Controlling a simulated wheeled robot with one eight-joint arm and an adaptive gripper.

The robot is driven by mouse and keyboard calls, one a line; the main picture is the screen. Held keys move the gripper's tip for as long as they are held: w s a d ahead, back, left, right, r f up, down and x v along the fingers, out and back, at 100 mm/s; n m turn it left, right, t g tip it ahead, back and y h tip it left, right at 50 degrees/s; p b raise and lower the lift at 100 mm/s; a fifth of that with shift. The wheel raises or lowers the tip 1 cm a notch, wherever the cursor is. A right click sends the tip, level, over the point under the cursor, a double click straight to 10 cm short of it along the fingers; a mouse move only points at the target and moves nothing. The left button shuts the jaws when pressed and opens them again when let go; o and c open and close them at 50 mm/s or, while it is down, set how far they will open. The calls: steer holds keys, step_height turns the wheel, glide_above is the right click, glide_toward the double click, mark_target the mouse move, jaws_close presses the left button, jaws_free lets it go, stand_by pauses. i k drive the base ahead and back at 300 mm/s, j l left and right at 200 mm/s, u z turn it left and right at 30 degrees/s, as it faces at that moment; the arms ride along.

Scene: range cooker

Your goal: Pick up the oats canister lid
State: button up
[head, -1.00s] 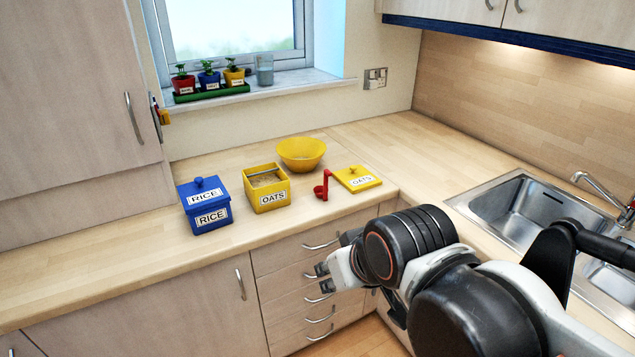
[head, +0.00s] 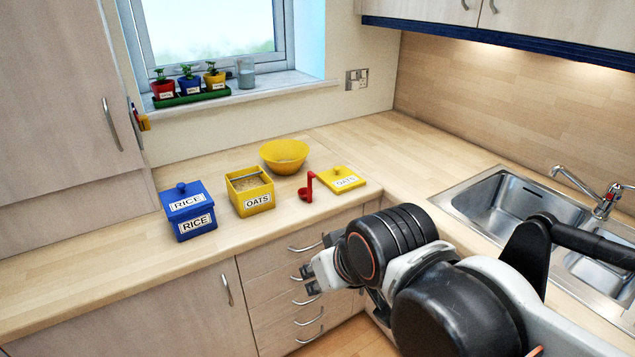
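The oats canister lid (head: 341,180) is a flat yellow square with a small knob and an OATS label. It lies on the worktop near the front edge, right of the red scoop. The open yellow oats canister (head: 257,202) stands to its left, with oats and a grey bar across its top. My gripper (head: 308,279) is in front of the drawers, below the worktop edge, lower and left of the lid and apart from it. Its fingers look spread with nothing between them. My arm hides part of the gripper.
A red scoop (head: 307,188) stands between canister and lid. A yellow bowl (head: 284,155) is behind them. A lidded blue rice canister (head: 189,210) is at the left. A steel sink (head: 508,208) is at the right. Worktop behind the lid is clear.

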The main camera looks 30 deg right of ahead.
mark_target(340, 180)
steer(key=i+l+u, duration=0.3)
steer(key=i+l, duration=0.95)
steer(key=i, duration=0.1)
